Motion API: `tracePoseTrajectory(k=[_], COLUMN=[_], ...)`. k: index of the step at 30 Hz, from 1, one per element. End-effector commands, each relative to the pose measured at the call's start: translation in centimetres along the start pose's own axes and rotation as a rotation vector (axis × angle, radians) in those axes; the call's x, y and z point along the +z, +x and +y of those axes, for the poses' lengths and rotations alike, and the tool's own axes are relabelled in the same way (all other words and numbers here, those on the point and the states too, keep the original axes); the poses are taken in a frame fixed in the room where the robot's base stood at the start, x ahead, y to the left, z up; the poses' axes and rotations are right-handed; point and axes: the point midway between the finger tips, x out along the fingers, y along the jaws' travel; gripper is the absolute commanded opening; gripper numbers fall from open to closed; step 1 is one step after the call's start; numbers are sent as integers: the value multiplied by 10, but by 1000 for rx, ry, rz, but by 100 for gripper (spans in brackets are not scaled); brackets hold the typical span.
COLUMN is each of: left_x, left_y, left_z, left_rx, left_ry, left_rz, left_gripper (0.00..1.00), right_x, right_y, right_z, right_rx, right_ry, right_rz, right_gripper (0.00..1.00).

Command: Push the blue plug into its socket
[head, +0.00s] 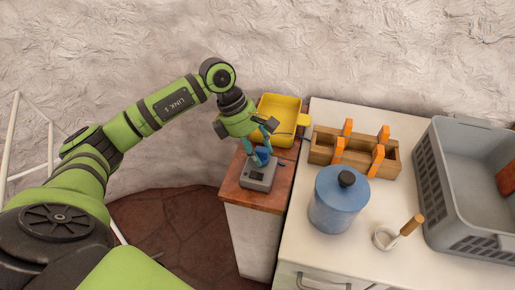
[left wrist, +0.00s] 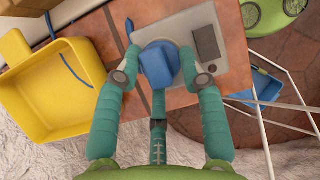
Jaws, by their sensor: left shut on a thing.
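The blue plug (head: 262,153) is between the teal fingers of my left gripper (head: 260,155), which is shut on it. The plug (left wrist: 159,64) also shows between the fingertips of the left gripper (left wrist: 160,78) in the left wrist view. The grey socket box (head: 258,175) sits on the wooden top right below the plug. In the left wrist view the grey box (left wrist: 190,25) lies behind the plug, with a dark panel on its right side. The plug hides the socket opening, so I cannot tell how deep it sits. My right gripper is in neither view.
A yellow bin (head: 279,108) stands just behind the box on the same wooden top (head: 237,192).

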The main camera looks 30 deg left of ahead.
Motion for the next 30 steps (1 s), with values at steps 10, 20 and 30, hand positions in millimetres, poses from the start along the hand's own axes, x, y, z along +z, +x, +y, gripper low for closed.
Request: tracePoseTrajectory(k=[10, 20, 30], left_x=[-2, -4, -3], left_y=[5, 7, 0], left_z=[0, 0, 1], left_rx=[0, -2, 0], left_ry=[0, -2, -1], left_rz=[0, 3, 3], left_gripper=[11, 68, 68], right_x=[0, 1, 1], right_y=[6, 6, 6], right_z=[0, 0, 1], right_rx=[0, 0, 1], right_ry=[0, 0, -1], right_rz=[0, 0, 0], right_gripper=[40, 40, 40])
